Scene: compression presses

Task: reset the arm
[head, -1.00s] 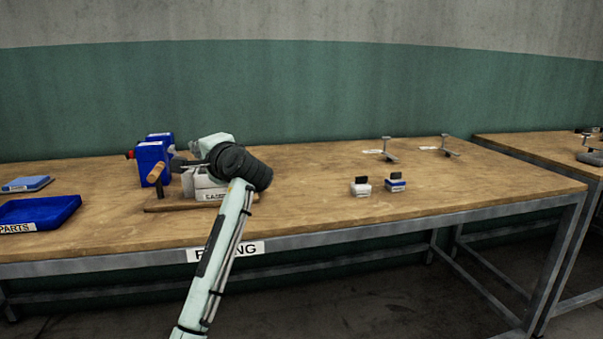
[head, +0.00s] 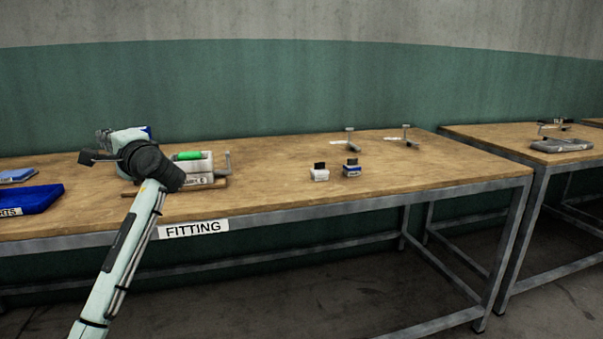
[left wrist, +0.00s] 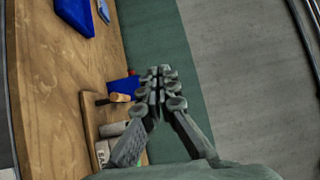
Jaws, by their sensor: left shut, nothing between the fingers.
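My left arm (head: 125,245) comes in from the lower left and bends over the bench. My left gripper (head: 88,158) points left in the head view, above the bench top. In the left wrist view the left gripper's fingers (left wrist: 158,75) are together with nothing between them. A white-grey press (head: 195,170) with a green cylinder (head: 188,156) on it stands on a wooden board to the right of my wrist. My wrist hides part of the press and a blue box behind. My right gripper is not in view.
A blue parts tray (head: 30,199) and a lighter blue lid-like item (head: 17,176) lie at the left. Two small blocks (head: 319,173) and two metal brackets (head: 350,138) stand to the right. Bench between is clear. A second bench (head: 490,133) stands further right.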

